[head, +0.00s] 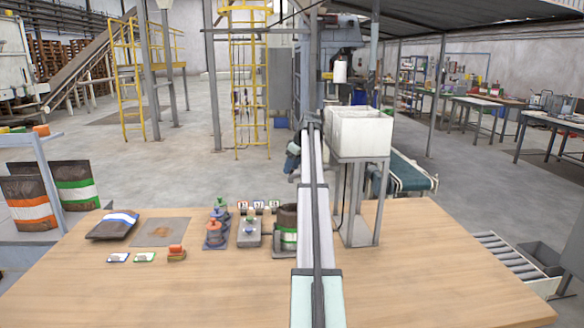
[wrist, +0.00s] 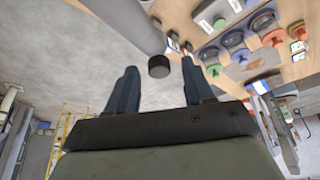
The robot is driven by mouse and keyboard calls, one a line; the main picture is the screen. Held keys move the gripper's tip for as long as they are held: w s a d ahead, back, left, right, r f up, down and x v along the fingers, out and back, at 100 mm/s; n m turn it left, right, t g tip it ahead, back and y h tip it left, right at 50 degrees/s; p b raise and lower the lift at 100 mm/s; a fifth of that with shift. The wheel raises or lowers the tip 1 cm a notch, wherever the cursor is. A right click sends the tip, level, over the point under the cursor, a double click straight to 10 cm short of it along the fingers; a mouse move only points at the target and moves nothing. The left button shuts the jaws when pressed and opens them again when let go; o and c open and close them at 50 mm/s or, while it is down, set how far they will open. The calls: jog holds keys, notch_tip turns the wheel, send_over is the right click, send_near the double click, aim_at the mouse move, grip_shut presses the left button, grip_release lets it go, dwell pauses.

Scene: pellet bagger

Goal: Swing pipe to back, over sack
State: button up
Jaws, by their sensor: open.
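In the wrist view a grey round pipe (wrist: 120,22) comes in from the top left and ends in a dark cap. The cap shows between the two blue fingers of my gripper (wrist: 158,70), which are apart. I cannot tell how far beyond the fingers it lies; no grip shows. In the head view my own arm runs up the middle and I cannot make out the gripper or the pipe.
A white hopper (head: 358,135) on a grey stand is close right of my arm. On the wooden table (head: 420,270) lie a blue-banded bag (head: 113,224), a grey plate (head: 161,231), red and blue knobbed pieces (head: 216,232) and a grey box (head: 249,233). The table's right front is clear.

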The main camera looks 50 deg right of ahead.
jog(key=shift+w+f, duration=0.1)
jog(key=shift+f, duration=0.05)
jog(key=shift+c, duration=0.5)
grip_shut()
